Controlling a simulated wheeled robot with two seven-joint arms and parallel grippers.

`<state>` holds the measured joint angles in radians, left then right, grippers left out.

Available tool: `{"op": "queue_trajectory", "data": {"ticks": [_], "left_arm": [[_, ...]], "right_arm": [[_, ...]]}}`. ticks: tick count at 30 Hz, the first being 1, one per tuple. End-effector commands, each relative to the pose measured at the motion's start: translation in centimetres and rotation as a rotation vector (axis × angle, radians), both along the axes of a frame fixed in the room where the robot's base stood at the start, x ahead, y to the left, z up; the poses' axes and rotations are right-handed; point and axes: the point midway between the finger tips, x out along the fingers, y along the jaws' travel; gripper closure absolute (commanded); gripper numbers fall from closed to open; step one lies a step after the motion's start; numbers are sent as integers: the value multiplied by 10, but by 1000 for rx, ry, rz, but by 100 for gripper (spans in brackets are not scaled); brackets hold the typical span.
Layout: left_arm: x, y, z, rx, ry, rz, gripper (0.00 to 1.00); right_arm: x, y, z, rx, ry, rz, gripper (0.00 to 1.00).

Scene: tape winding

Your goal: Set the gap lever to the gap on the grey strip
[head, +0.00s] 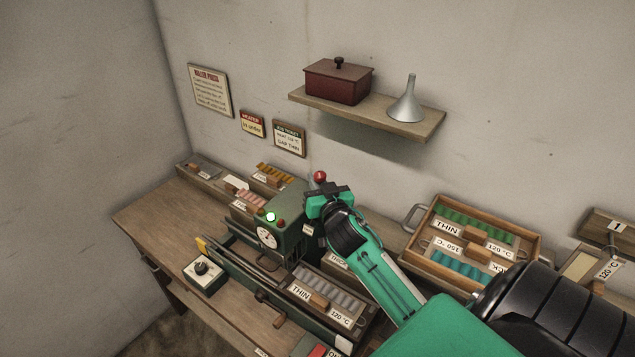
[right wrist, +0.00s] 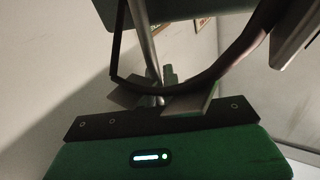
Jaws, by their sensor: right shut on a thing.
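The green press (head: 287,222) stands on the bench with a lit green lamp and a round dial. The gap lever shows as a red ball knob (head: 320,176) above my right gripper (head: 322,194). My right gripper is shut on the lever. In the right wrist view a metal rod (right wrist: 146,50), which looks like the lever's shaft, runs down to the fingers (right wrist: 162,100). The lever's gap scale is hidden behind the gripper. The grey strip (head: 332,287) lies in the press's front tray, with labels reading THIN and 120 °C. My left gripper is not in view.
A wooden tray (head: 536,251) with green and teal strips stands to the right, behind my right arm. A knob box (head: 204,273) sits at the front left. Wall signs (head: 289,138) and a shelf (head: 425,122) with a red box and funnel are above.

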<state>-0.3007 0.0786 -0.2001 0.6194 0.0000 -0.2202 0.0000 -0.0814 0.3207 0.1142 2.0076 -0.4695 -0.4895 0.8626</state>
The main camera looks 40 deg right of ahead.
Motion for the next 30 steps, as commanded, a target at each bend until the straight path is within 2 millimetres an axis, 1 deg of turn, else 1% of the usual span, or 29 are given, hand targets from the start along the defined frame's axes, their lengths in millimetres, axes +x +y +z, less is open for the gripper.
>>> {"op": "queue_trajectory", "data": {"ticks": [1, 5, 12, 18, 24, 30], "left_arm": [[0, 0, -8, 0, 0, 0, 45], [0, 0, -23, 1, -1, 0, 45], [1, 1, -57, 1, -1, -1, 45], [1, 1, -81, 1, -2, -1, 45], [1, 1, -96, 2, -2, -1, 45], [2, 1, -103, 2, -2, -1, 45]], "right_arm": [[0, 1, -2, -17, -11, -1, 100], [-2, 9, -2, -86, -34, -1, 100], [-7, 26, -2, -260, -84, -2, 100], [-11, 40, -2, -397, -124, -2, 100], [-14, 50, -2, -496, -152, -1, 100], [-16, 55, -1, -549, -167, -1, 100]]}}
